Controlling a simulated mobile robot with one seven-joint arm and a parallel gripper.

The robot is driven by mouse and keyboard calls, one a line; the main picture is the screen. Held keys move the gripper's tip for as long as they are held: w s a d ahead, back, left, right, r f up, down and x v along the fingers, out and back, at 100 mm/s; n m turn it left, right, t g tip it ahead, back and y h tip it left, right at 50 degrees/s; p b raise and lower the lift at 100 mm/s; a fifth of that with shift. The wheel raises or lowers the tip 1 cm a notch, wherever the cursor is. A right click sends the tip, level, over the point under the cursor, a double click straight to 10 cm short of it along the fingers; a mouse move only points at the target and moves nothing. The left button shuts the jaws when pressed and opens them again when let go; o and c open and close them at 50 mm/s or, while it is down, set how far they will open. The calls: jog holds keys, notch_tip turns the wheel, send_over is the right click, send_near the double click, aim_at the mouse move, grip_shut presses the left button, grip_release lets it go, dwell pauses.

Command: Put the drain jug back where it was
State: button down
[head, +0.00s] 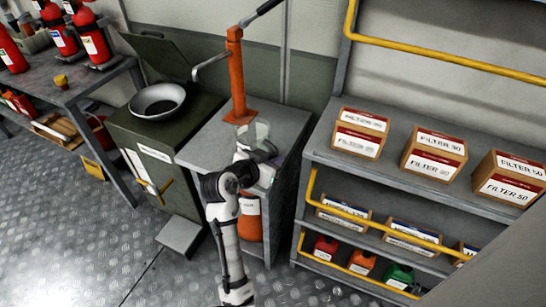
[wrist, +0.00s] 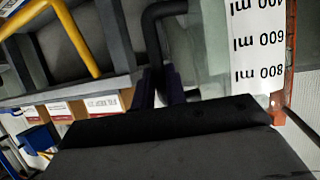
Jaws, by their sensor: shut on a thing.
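The drain jug (head: 261,130) is a clear, pale vessel at the right part of the grey cabinet top (head: 204,147), just right of the orange hand pump's foot. In the wrist view its white scale label (wrist: 257,45) reads upside down, with a dark curved handle (wrist: 150,28) beside it. My gripper (head: 258,150) is at the jug's near side; in the wrist view its fingers (wrist: 167,88) are shut on the handle. My wrist hides the jug's lower part, so I cannot tell whether it touches the cabinet top.
The orange pump (head: 237,75) with its grey lever stands close behind the jug. A green bin with a round pan (head: 158,101) is to the left. A shelf (head: 318,148) with filter boxes and a yellow rail stands close on the right.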

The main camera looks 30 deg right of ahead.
jog(key=shift+f, duration=0.1)
jog(key=c, duration=1.4)
grip_release()
jog(key=b+v, duration=0.2)
jog(key=v, duration=1)
